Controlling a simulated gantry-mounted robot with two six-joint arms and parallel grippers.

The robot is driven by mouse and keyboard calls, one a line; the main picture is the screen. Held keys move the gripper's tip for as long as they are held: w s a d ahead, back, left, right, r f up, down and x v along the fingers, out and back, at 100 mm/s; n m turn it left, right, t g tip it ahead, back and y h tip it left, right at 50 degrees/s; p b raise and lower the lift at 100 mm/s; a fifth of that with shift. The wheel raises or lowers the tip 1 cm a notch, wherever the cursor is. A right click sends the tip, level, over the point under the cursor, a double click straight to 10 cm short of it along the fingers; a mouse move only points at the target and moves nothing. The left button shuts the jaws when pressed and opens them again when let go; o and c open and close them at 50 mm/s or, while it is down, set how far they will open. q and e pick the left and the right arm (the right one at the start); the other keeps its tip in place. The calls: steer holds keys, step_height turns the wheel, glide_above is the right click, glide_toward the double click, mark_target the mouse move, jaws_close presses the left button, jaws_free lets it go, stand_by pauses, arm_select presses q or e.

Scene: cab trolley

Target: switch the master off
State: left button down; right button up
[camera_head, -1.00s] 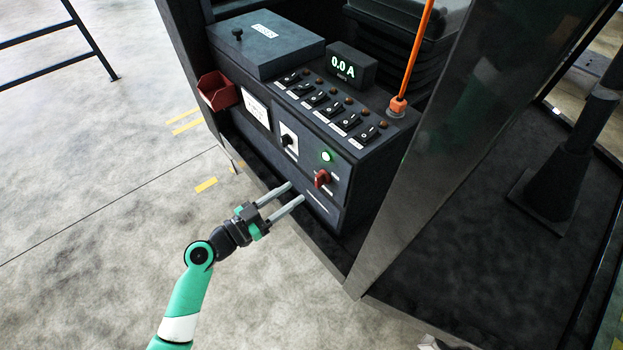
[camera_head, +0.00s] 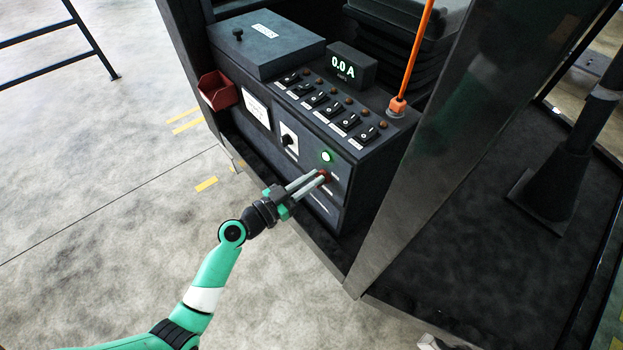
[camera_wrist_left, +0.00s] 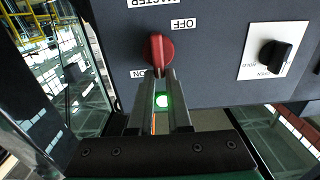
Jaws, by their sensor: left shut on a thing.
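The red master knob (camera_head: 326,177) is on the front face of the dark control panel, below a lit green lamp (camera_head: 326,156). In the left wrist view the knob (camera_wrist_left: 157,50) stands between the labels MASTER, OFF and ON, with that view upside down. My left gripper (camera_head: 322,175) has its two pale fingers at the knob, shut on it. In the left wrist view the fingertips (camera_wrist_left: 161,74) are on either side of the knob's near end. The lamp shows between the fingers.
A black rotary knob (camera_head: 289,140) on a white plate sits left of the red one. Several rocker switches (camera_head: 331,109) line the panel's sloped top under a display (camera_head: 345,66) reading 0.0 A. A red bin (camera_head: 217,92) sticks out at the left. A dark post (camera_head: 430,150) stands right.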

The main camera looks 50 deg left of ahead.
arm_select(q)
steer(key=shift+n, duration=0.3)
steer(key=n, duration=0.2)
steer(key=a+n+b, duration=0.1)
steer(key=n, duration=0.1)
steer(key=shift+f, duration=0.15)
steer(key=n, duration=0.4)
steer(key=shift+a+f+n+b, duration=0.25)
steer(key=shift+a+n+b, duration=0.05)
steer(key=shift+a+b, duration=0.1)
steer(key=n, duration=0.4)
steer(key=shift+w+a+f+n, duration=0.1)
steer(key=shift+a+f+n, duration=0.2)
steer(key=shift+f, duration=0.1)
steer(key=n, duration=0.4)
steer(key=shift+f, duration=0.4)
steer(key=c, duration=0.9)
jaws_free()
steer(key=shift+o, duration=0.2)
